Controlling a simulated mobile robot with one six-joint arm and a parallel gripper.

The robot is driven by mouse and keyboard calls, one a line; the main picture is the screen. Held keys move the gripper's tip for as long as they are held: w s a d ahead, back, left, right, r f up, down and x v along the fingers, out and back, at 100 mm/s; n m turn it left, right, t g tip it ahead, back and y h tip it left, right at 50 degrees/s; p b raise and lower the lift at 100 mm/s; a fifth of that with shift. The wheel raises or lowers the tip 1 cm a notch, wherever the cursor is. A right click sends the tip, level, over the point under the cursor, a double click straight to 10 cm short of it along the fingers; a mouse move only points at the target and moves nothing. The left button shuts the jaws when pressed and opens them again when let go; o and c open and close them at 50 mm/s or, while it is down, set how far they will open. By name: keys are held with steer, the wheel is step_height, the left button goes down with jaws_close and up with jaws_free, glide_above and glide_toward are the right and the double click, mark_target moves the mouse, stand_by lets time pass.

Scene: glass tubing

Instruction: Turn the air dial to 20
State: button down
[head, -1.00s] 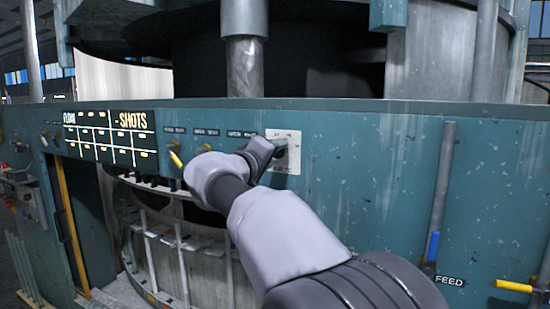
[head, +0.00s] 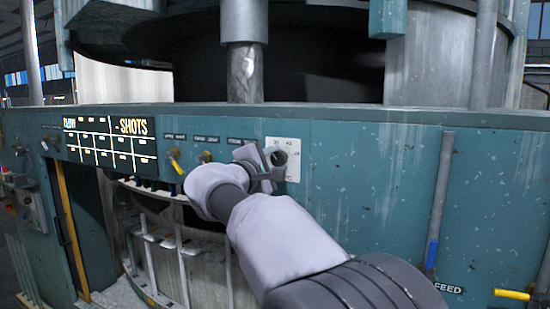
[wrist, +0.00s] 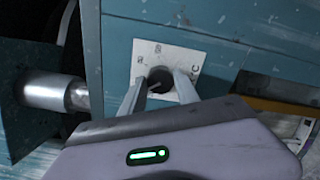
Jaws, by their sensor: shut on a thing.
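The air dial (wrist: 160,78) is a dark round knob on a white square plate (wrist: 198,57) with small printed marks around it. The plate (head: 294,150) also shows in the head view, fixed to the teal panel. My gripper (wrist: 160,86) has one finger on each side of the knob and is shut on it. In the head view my gripper (head: 270,164) covers part of the plate and most of the knob. The plate's marks are too small and blurred for me to read the setting surely.
A vertical pipe with a blue end (head: 440,200) and a yellow lever (head: 511,294) stand to the right. The panel between is clear.

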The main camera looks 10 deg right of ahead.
steer(key=n, duration=0.1)
steer(key=n+p, duration=0.1)
steer(key=n, duration=0.1)
steer(key=shift+r+n, duration=0.2)
steer(key=shift+n, duration=0.1)
steer(key=shift+n+p, duration=1.05)
steer(key=shift+n, duration=0.65)
steer(key=c, duration=0.9)
jaws_free()
steer(key=shift+f, duration=0.1)
